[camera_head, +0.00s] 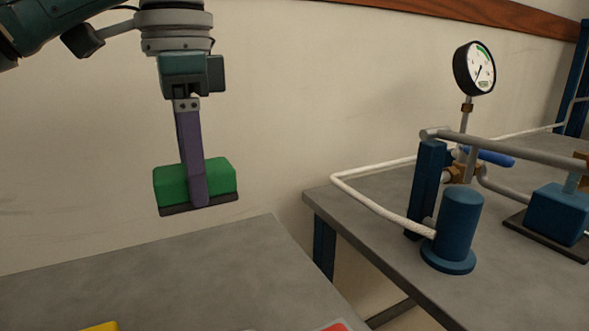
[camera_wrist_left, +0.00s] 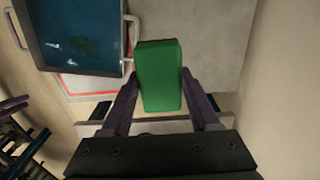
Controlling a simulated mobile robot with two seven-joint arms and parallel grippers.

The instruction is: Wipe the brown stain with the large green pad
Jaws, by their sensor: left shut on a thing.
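My left gripper (camera_head: 198,198) is shut on the large green pad (camera_head: 168,186), a green block with a dark underside. It holds the pad up in the air above the grey table (camera_head: 190,275), near its back edge. In the left wrist view, the pad (camera_wrist_left: 160,85) sits between the two purple fingers. A blue tray (camera_wrist_left: 40,52) with pale handles lies at the upper left there, apart from the pad. Its floor carries a dark greenish patch and small light marks; I cannot make out a clearly brown stain. My right gripper is not in view.
A red-bordered board (camera_wrist_left: 92,85) lies partly under the tray. A yellow thing (camera_head: 101,326) shows at the head view's bottom edge. Across a gap to the right stands a second table (camera_head: 385,225) with a gauge (camera_head: 475,69), pipes and a blue cylinder (camera_head: 457,225).

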